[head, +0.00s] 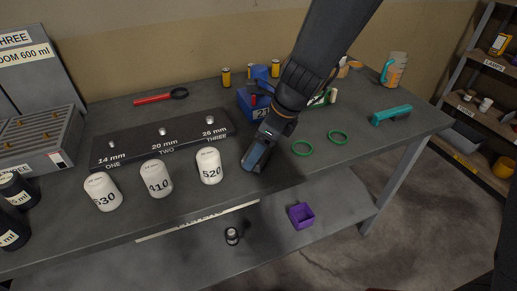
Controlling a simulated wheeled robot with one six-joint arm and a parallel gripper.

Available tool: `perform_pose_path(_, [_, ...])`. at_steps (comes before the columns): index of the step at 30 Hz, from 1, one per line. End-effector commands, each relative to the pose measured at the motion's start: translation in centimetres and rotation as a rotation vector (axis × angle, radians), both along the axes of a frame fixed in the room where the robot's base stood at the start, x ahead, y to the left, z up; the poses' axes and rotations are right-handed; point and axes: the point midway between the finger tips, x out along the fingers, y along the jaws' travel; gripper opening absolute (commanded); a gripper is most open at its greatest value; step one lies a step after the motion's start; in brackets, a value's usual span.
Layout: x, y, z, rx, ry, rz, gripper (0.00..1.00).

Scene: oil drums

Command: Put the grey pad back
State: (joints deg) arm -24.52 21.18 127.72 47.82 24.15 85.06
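My gripper (257,152) points down over the front middle of the workbench, just right of the white container marked 520 (209,166). Its end shows as a dark grey, block-like shape low over the bench top. I cannot tell whether this is only the fingers or whether a grey pad is between them. I make out no separate grey pad on the bench for certain. My arm hides part of the blue bin (246,105) and the bench behind it.
A purple bin (301,215) sits on the lower shelf.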

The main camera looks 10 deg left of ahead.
Motion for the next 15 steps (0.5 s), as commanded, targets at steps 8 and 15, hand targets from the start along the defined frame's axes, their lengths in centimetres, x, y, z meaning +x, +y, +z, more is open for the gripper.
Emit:
perform_pose_path(8, [0.04,-0.04,-0.34,0.0,0.0,0.0,0.45])
perform_pose_path(15, [0.03,-0.05,-0.21,0.0,-0.001,0.0,0.88])
